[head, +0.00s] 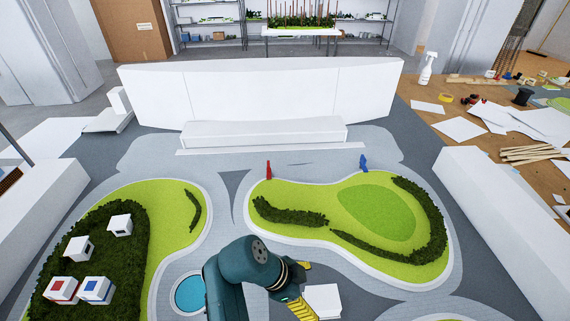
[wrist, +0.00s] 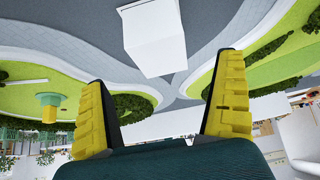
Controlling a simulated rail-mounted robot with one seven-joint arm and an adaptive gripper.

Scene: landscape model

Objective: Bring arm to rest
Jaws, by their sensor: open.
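My gripper (head: 307,287) is low in the middle of the head view, at the end of my dark teal arm. In the wrist view my gripper (wrist: 165,70) shows its two yellow ribbed fingers wide apart, with nothing held between them. A white block (head: 322,301) lies just right of the fingers in the head view. In the wrist view the white block (wrist: 155,38) shows beyond the fingertips, apart from them. My arm hides part of the ground around the gripper.
Small white house models (head: 78,248) stand on the dark green patch at left. Red (head: 268,169) and blue (head: 363,162) figures stand by the right lawn (head: 300,232). A round blue pool (head: 190,294) lies left of my arm. White walls (head: 270,92) border the model.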

